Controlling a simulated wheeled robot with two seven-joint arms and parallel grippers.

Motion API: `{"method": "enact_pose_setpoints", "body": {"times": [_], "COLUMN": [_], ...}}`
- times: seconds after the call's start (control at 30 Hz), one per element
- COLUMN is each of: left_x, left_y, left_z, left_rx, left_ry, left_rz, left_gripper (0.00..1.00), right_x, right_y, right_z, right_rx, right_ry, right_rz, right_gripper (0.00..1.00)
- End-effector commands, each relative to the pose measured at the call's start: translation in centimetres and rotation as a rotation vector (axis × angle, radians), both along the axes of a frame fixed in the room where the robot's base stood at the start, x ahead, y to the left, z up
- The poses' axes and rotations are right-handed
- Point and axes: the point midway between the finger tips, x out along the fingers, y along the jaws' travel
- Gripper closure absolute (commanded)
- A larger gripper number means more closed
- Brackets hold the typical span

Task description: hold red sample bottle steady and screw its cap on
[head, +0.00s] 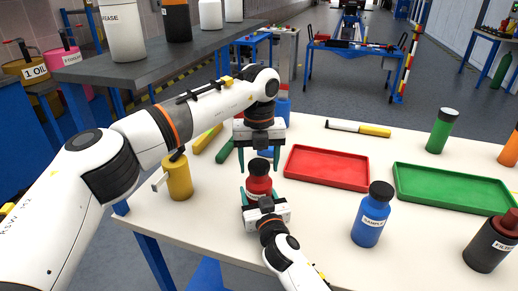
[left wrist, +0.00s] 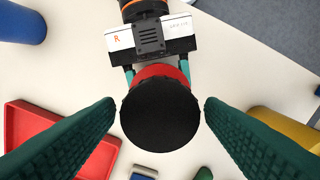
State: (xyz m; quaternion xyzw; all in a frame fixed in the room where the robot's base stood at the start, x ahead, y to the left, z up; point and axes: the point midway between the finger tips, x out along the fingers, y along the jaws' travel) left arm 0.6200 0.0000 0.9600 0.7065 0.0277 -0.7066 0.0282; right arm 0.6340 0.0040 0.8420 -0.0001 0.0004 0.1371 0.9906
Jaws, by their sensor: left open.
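The red sample bottle (head: 258,184) stands upright on the table, with a black cap (head: 259,166) on its top. In the left wrist view the round cap (left wrist: 160,114) is centred and hides most of the red bottle (left wrist: 160,71). I cannot tell how tightly the cap sits. My left gripper (head: 259,164) points down from above, open, with one finger on each side of the cap and a gap at both sides. My right gripper (head: 262,194) reaches in from the front, its teal fingers closed around the bottle's body.
A red tray (head: 327,168) and a green tray (head: 455,187) lie to the right. A blue sample bottle (head: 372,214) stands right of my right gripper. A yellow container (head: 178,177) stands left, under my left arm. The front left table area is clear.

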Motion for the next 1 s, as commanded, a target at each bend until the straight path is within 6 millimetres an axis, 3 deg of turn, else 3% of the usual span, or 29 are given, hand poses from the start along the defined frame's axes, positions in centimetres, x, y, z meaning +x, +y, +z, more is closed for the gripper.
{"method": "enact_pose_setpoints", "body": {"times": [0.37,0.63,0.73,0.87,1.0], "left_x": [-0.01,-0.01,-0.01,-0.01,-0.01], "left_y": [0.02,0.01,0.01,0.01,0.02], "left_z": [-0.49,-0.47,-0.46,-0.45,-0.46], "left_rx": [0.001,0.001,0.001,0.0,0.0], "left_ry": [0.0,0.0,0.0,0.0,0.0], "left_rz": [0.0,0.0,-0.019,-0.171,-0.48], "left_gripper": [0.38,0.82,0.82,0.82,0.82], "right_x": [0.0,0.0,0.0,0.01,0.01], "right_y": [-0.01,-0.01,-0.01,-0.02,-0.02], "right_z": [-0.04,-0.04,-0.05,-0.05,-0.05], "right_rx": [0.0,0.0,0.0,0.0,0.0], "right_ry": [0.001,0.001,0.001,0.001,0.001], "right_rz": [0.0,0.0,0.0,0.0,0.0], "right_gripper": [1.0,1.0,1.0,1.0,1.0]}}
